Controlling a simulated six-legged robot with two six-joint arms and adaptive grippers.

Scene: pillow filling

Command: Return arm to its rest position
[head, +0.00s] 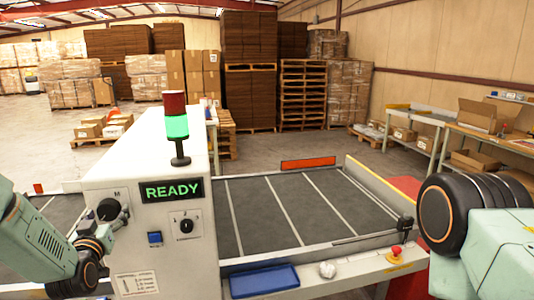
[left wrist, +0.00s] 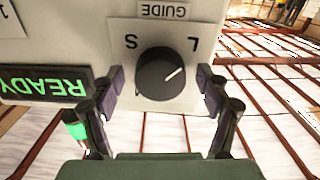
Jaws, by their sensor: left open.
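My left gripper (head: 108,232) is open at the left of the white machine cabinet (head: 150,185), in front of a black dial (head: 108,209) below the letter M. In the left wrist view, the gripper's fingers (left wrist: 160,82) stand apart on either side of the dial (left wrist: 162,74), with a gap around it. I cannot tell how far the tips are from the panel. The dial's plate reads GUIDE, S and L; its white mark points towards the L side. My right arm shows at the right edge; its gripper is out of view.
A lit READY display (head: 171,191), a second knob (head: 187,225) and a blue button (head: 154,238) are on the cabinet. A green-lit lamp (head: 177,127) stands on top. A grey conveyor (head: 290,210), blue tray (head: 264,281) and red button (head: 396,252) lie to the right.

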